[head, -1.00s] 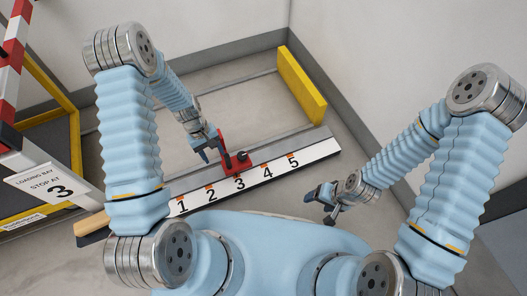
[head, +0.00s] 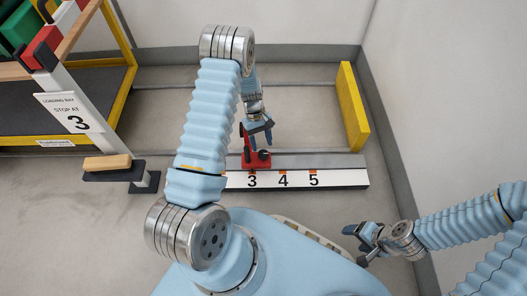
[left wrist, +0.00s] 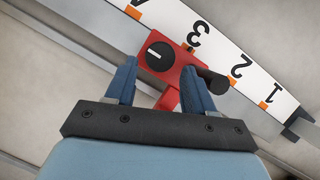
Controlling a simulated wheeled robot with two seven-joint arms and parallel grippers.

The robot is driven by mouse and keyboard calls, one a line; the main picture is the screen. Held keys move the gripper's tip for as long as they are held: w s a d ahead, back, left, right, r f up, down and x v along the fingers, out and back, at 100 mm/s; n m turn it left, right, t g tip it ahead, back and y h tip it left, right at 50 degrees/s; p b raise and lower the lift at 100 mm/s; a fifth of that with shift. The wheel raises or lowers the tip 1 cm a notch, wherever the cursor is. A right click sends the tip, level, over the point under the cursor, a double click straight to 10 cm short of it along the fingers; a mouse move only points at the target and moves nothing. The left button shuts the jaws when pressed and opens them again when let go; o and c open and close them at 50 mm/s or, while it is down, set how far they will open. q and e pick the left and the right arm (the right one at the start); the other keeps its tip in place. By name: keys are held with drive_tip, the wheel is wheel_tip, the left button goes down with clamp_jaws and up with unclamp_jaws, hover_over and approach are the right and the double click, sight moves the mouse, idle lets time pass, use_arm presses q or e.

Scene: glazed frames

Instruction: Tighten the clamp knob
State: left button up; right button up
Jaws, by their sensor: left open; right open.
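The red clamp (head: 250,161) sits on the rail beside the 3 mark of the white number strip (head: 332,179). In the left wrist view the red clamp (left wrist: 178,80) has a round black knob (left wrist: 158,52) with a white line, plus a dark cylinder at its side. My left gripper (head: 258,135) is open above the clamp. In the left wrist view its fingers (left wrist: 158,68) stand apart over the clamp, below the knob in the picture; contact cannot be told. My right gripper (head: 358,238) is open and empty, low at the right, away from the rail.
A sign (head: 71,114) reads "LOADING BAY STOP AT 3" on a post at the left. A yellow-framed cart (head: 128,55) stands behind it. A yellow end block (head: 352,105) stands at the far right of the rail area. Grey walls close the back and right.

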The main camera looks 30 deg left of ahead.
sight(263, 153)
use_arm(q)
drive_tip(key=x, duration=0.4)
drive_tip(key=shift+s+f, duration=0.1)
drive_tip(key=shift+f, duration=0.05)
drive_tip(key=c, duration=0.7)
drive_tip(key=shift+c, duration=0.2)
